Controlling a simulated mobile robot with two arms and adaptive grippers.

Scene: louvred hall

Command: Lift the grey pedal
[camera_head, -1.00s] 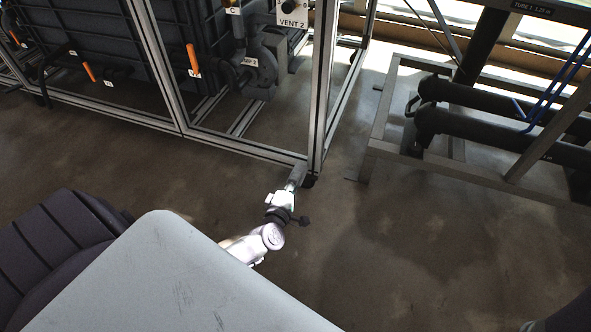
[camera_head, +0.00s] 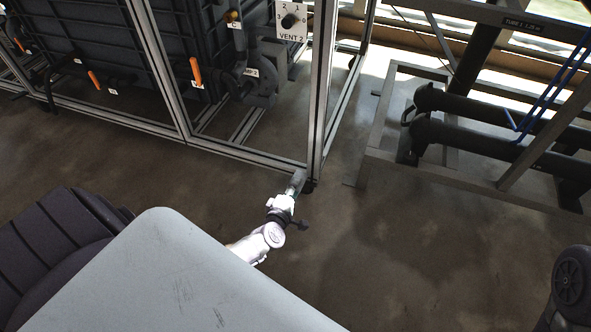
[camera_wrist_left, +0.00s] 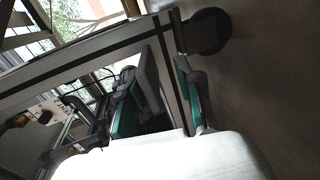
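My left gripper (camera_head: 293,187) is low over the floor, by the foot of the metal frame's corner post. In the left wrist view its two fingers with green pads (camera_wrist_left: 160,98) stand well apart, so it is open. A plain grey block (camera_wrist_left: 148,80), probably the grey pedal, shows between the fingers, close to the left pad. I cannot tell whether they touch. In the head view, the pedal cannot be told apart from the fingertips at the post's foot. My right gripper is not in view.
The metal frame's post (camera_head: 318,110) and lower rail (camera_head: 245,152) stand close to the left gripper. A VENT 2 switch box (camera_head: 290,20) and orange handles (camera_head: 196,72) are on the frame. A rack with black tubes (camera_head: 500,140) stands right. The floor (camera_head: 400,255) between is clear.

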